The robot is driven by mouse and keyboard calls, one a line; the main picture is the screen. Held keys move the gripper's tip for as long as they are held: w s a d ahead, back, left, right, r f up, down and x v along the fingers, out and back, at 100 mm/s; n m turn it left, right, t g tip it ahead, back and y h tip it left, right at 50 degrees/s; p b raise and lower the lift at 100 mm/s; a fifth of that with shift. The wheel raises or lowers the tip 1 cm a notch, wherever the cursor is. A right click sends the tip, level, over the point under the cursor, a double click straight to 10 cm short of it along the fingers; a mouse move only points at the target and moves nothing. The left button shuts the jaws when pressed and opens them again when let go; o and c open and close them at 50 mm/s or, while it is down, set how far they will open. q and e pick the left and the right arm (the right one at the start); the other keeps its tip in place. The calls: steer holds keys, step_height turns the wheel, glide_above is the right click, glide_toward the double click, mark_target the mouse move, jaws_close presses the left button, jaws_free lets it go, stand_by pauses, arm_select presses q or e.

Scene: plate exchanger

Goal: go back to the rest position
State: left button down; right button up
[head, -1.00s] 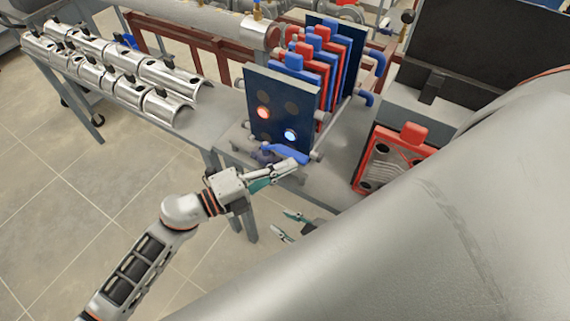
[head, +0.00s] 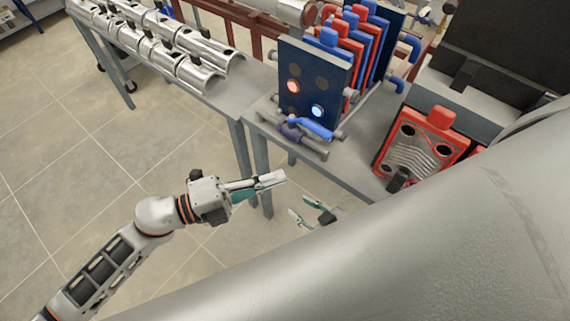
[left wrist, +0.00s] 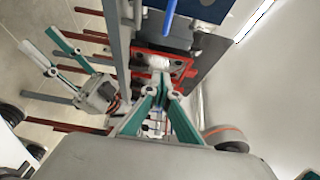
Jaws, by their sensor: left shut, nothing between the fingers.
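My left gripper (head: 282,178) is shut and empty in the head view. It is in front of the table, apart from the plate exchanger. In the left wrist view its fingers (left wrist: 163,82) meet at the tips. My right gripper (head: 300,211) shows below it in the head view, mostly hidden behind my own grey body. It also shows at the left of the left wrist view (left wrist: 42,48), its two fingers apart with nothing between them.
The plate exchanger (head: 302,82) stands on the grey table (head: 352,165), with a blue-handled valve (head: 312,128) at its front. A red-framed plate (head: 420,146) leans at the right. Metal half shells (head: 186,66) lie on a table at the back left. The floor at left is clear.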

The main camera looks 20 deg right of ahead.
arm_select(q)
steer(key=shift+s+a, duration=0.1)
steer(key=shift+a, duration=0.2)
steer(key=w+a+f+n+t+y, duration=0.1)
steer(key=w+a+n+t+y, duration=0.2)
steer(key=w+a+n+t, duration=0.5)
steer(key=w+a+f+n+t+y, duration=0.1)
steer(key=w+a+n+t+y, duration=0.15)
steer(key=n+t, duration=0.65)
steer(key=s+a+f+n+g+y, duration=0.2)
steer(key=s+a+f+n+y, duration=0.3)
steer(key=a+f, duration=0.5)
steer(key=s+a+f+n+g+y, duration=0.3)
steer(key=s+a+f+n, duration=0.3)
steer(key=a+f+n, duration=0.4)
steer(key=shift+s+a+g+y, duration=0.15)
steer(key=shift+a+g+y, duration=0.15)
steer(key=shift+a+y, duration=0.45)
steer(key=shift+d, duration=0.2)
